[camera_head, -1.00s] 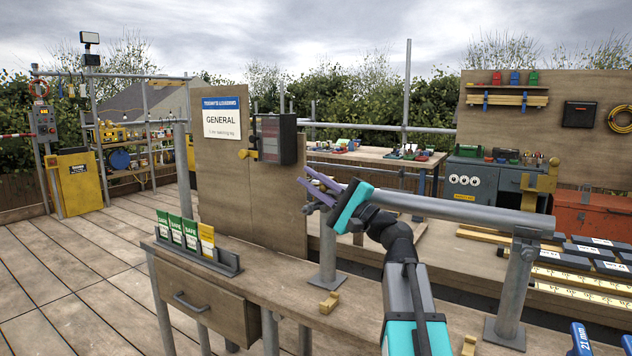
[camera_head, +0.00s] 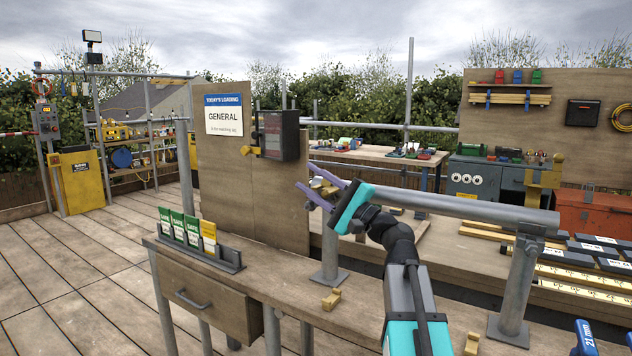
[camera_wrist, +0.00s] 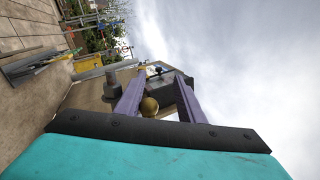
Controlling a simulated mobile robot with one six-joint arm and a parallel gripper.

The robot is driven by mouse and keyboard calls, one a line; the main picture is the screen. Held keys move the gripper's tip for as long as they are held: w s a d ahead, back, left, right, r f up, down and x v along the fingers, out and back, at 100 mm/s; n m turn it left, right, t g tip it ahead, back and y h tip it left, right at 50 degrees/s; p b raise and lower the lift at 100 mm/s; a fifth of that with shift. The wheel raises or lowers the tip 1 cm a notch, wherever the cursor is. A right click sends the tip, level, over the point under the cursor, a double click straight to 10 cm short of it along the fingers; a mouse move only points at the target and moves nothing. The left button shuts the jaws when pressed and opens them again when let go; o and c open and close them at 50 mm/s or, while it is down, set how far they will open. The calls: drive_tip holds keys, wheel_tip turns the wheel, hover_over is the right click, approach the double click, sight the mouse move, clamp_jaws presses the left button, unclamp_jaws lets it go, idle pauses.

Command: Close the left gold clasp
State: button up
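A grey pipe (camera_head: 450,206) lies across two posts above the workbench. A gold clasp (camera_head: 324,187), the left one, shows at the pipe's left end, partly hidden by my gripper. My gripper (camera_head: 308,178), with purple fingers, is at that end, its fingers apart on either side of the gold part. In the wrist view a rounded gold end (camera_wrist: 149,106) shows between the spread fingers; I cannot tell whether they touch it. Another gold clasp (camera_head: 541,184) stands upright at the pipe's right end.
A wooden board with a dark box (camera_head: 277,135) and a gold lever stands just left of my gripper. A rack of green and yellow cards (camera_head: 187,234) sits at the bench's left. A small gold block (camera_head: 331,301) lies on the bench below. Open air lies above the pipe.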

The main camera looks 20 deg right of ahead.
drive_tip(key=shift+d, duration=0.1)
drive_tip(key=shift+s+d, duration=0.1)
drive_tip(key=shift+s, duration=0.1)
drive_tip(key=p+v, duration=0.1)
drive_tip(key=v, duration=1.2)
drive_tip(key=shift+s+f, duration=0.1)
idle(0.4)
